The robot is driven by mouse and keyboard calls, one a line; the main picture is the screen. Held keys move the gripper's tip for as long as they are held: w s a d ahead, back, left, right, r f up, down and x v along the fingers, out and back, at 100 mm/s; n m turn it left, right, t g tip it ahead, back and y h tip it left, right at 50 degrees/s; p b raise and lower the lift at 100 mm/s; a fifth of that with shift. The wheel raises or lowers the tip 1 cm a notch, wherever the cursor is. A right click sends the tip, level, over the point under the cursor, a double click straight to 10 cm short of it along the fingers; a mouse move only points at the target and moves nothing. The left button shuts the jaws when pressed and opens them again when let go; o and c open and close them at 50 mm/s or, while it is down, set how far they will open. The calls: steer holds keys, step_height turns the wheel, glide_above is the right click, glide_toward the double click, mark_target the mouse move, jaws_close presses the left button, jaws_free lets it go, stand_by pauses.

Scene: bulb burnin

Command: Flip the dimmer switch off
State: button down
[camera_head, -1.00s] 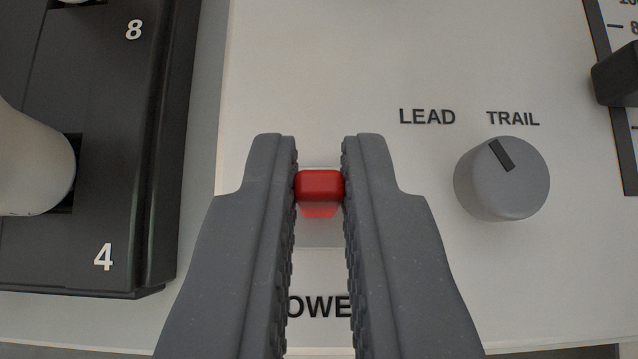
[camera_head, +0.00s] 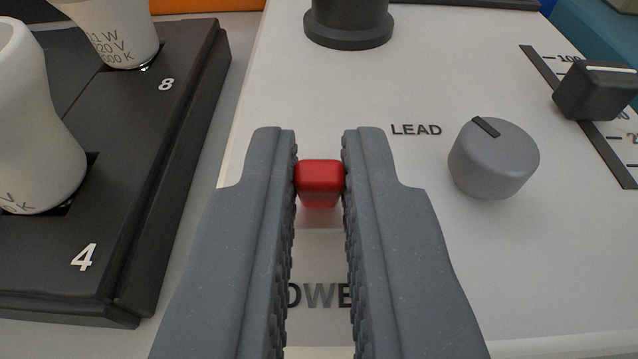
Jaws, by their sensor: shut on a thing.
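A red switch (camera_head: 319,176) stands on the white panel (camera_head: 420,260), above a partly hidden label that reads "OWE". My gripper (camera_head: 319,172) is shut on the red switch, with one dark grey finger touching each side of it near the fingertips.
A grey knob (camera_head: 493,158) marked "LEAD" is to the right, and a black slider (camera_head: 597,90) on a scale is farther right. A black post (camera_head: 347,20) stands behind. White bulbs (camera_head: 35,120) sit in the black rack (camera_head: 150,190) at left.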

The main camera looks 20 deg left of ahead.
steer(key=shift+s+d+f+t+y, duration=0.15)
steer(key=shift+f+t+y, duration=0.15)
steer(key=shift+t, duration=0.4)
steer(key=c, duration=1.5)
jaws_free()
